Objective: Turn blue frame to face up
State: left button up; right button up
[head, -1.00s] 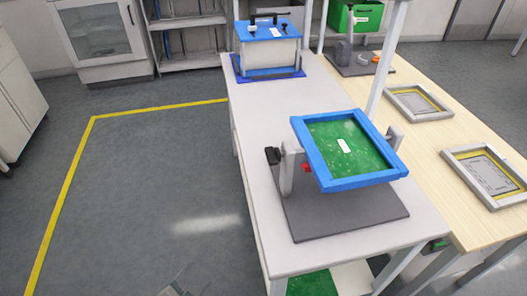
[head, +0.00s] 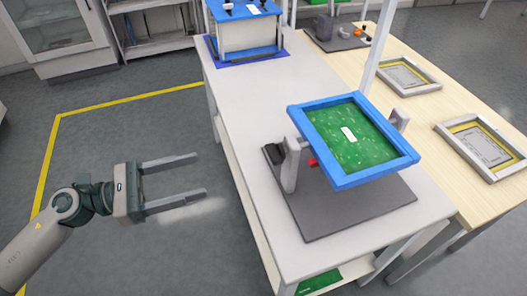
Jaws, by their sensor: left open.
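The blue frame (head: 380,176) holds a green board (head: 352,145) with a small white label on its upper side. It is tilted and hangs between two grey posts on a dark grey base plate (head: 330,222). A black knob (head: 273,153) is at the left post (head: 291,165), and a small red part (head: 312,162) sits by the frame's left edge. My left gripper (head: 201,175) is open and empty, over the floor to the left of the bench and apart from the frame. My right gripper is out of view.
The stand is on a white bench (head: 235,120). A blue-topped box (head: 248,38) stands at its far end. A wooden table (head: 415,110) on the right bears two grey framed panels (head: 408,77). A white upright post (head: 378,45) rises behind the blue frame. The floor on the left is clear.

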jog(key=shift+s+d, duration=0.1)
pick_arm(q)
jog(key=p, duration=0.3)
send_near(269, 155)
jog(key=p+x, duration=0.4)
jog(key=x, duration=0.4)
jog(key=shift+w+p, duration=0.15)
jog(key=shift+p, duration=0.15)
jog(key=shift+w+d+f, duration=0.15)
jog(key=shift+w+d, duration=0.05)
jog(key=shift+d, duration=0.3)
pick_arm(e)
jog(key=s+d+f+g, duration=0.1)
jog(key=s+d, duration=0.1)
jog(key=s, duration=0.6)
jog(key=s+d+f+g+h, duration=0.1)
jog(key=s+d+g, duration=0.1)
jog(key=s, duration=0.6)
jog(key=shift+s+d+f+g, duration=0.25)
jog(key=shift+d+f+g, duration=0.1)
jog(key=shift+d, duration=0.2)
pick_arm(q)
jog(key=shift+c, duration=0.6)
jog(key=c, duration=1.4)
